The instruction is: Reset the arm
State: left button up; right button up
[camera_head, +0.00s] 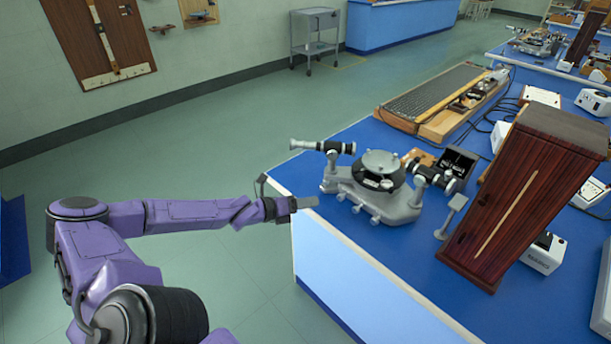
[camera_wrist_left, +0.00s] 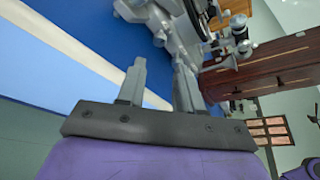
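My purple left arm reaches in from the left in the head view. Its left gripper (camera_head: 306,203) is at the front left corner of the blue-topped bench, to the left of the spectrometer (camera_head: 378,180) and apart from it. In the left wrist view the two fingers of the left gripper (camera_wrist_left: 160,72) stand apart with nothing between them. The grey and black spectrometer (camera_wrist_left: 172,22) shows beyond the fingertips, partly cut off by the frame. My right arm and right gripper are not in view.
The blue bench (camera_head: 290,172) holds a dark wooden cabinet (camera_head: 530,195), a long keyboard-like board (camera_head: 435,92), a small black box (camera_head: 457,163) and several white devices. The green floor left of the bench is open. A grey cart (camera_head: 315,38) stands at the back wall.

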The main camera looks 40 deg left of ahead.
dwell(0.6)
pick_arm(q)
jog(key=f+m, duration=0.1)
jog(key=s+f+m+g+y, duration=0.1)
jog(key=f, duration=0.1)
jog(key=f+m+g, duration=0.1)
jog(key=shift+s+d+f, duration=0.25)
jog(key=shift+s, duration=0.1)
jog(key=s+d+f+m+g+y, duration=0.3)
jog(key=s+d+f+m+g, duration=0.5)
jog(key=m, duration=0.3)
jog(key=s+d+f+m+y, duration=0.1)
jog(key=s+f+m+y, duration=0.1)
jog(key=s+m, duration=0.7)
jog(key=s+d+f+m+y+b, duration=0.1)
jog(key=s+d+f+m+y, duration=0.1)
jog(key=s+m, duration=0.8)
jog(key=shift+f+m+g+y, duration=0.4)
jog(key=shift+f+m, duration=0.4)
jog(key=shift+f, duration=0.05)
